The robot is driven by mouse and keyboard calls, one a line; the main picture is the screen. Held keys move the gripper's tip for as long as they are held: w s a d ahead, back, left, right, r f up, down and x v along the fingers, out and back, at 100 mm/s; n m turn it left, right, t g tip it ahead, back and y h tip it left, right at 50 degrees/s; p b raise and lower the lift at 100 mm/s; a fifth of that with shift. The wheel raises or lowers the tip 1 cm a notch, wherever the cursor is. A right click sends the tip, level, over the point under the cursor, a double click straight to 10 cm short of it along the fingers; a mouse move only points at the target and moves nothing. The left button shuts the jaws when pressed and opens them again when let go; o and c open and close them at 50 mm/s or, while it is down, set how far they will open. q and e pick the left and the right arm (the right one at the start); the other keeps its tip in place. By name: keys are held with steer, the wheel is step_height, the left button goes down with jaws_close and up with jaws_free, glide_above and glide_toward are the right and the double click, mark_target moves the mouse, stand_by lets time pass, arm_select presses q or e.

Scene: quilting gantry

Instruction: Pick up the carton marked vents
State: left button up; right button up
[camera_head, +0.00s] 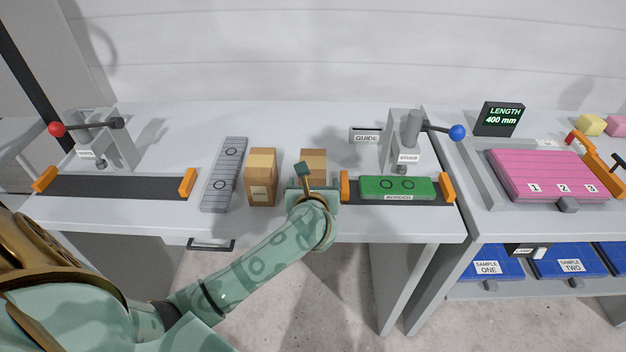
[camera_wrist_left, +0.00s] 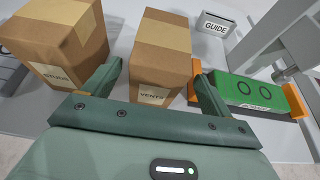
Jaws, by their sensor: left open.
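My right gripper is not in view.
A green block (camera_head: 397,187) lies on a dark strip between orange stops, close to the right of the carton. A grey ringed bar (camera_head: 222,175) lies left of both cartons. A guide box (camera_head: 366,136) stands behind. The bench (camera_head: 180,125) is clear at the back left.

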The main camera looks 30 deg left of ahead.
arm_select(q)
steer(key=b+x, duration=0.1)
steer(key=x, duration=0.4)
steer(key=shift+a+f, duration=0.1)
steer(key=shift+a, duration=0.05)
steer(key=shift+s, duration=0.1)
steer(key=c, duration=1.2)
steer(key=shift+c, duration=0.2)
